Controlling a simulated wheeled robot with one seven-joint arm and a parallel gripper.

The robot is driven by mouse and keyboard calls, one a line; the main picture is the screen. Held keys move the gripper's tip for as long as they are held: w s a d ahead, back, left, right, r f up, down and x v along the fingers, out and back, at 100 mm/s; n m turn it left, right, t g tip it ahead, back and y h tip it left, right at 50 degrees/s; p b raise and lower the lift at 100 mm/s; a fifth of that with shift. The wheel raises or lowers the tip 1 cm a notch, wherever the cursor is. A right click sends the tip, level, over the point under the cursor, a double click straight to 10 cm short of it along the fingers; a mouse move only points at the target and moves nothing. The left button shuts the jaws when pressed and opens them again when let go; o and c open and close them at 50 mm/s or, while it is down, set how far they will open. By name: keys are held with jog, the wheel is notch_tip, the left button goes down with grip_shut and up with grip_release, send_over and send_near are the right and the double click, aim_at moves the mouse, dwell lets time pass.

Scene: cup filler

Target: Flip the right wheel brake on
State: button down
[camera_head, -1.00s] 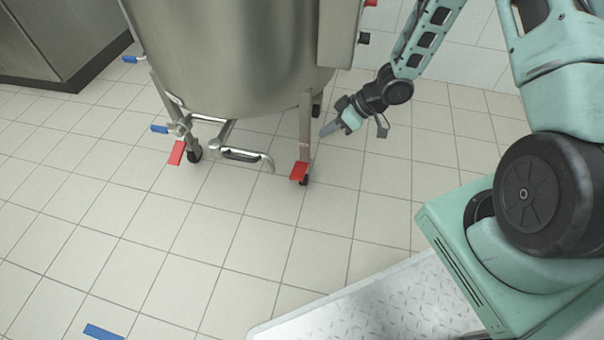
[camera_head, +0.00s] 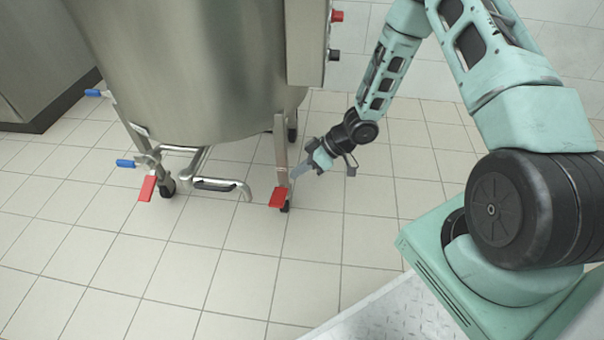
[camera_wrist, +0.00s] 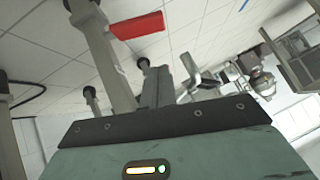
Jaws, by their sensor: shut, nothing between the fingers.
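The right wheel brake (camera_head: 278,197) is a red pedal on the caster at the foot of the steel vessel's right front leg. It also shows in the wrist view (camera_wrist: 137,26), apart from my fingers. My gripper (camera_head: 293,172) is shut and empty. Its fingertips are just above and to the right of the brake in the head view, close to the leg; I cannot tell whether they touch the leg. In the wrist view the shut fingers point toward the leg and casters. The left wheel brake (camera_head: 147,188) is a similar red pedal, tilted downward at its front.
The steel vessel (camera_head: 190,70) stands on legs above the tiled floor. A drain pipe with a handle (camera_head: 222,186) sticks out between the front legs. Blue valve handles (camera_head: 126,163) are at the left. The floor in front is clear.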

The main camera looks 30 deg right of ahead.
aim_at(274, 201)
jog(key=a+f+b, duration=0.1)
jog(key=f+b, duration=0.1)
jog(key=a+f+b, duration=0.1)
jog(key=a+f, duration=0.1)
jog(key=f, duration=0.1)
jog(key=w+a+f+b, duration=0.1)
jog(key=f+b, duration=0.1)
jog(key=shift+a+f+b, duration=0.2)
jog(key=shift+a+b, duration=0.1)
jog(key=shift+a, duration=0.1)
jog(key=shift+s+a+f+b, duration=0.1)
jog(key=shift+s+f+b, duration=0.1)
jog(key=shift+f+b, duration=0.15)
jog(key=shift+f, duration=0.1)
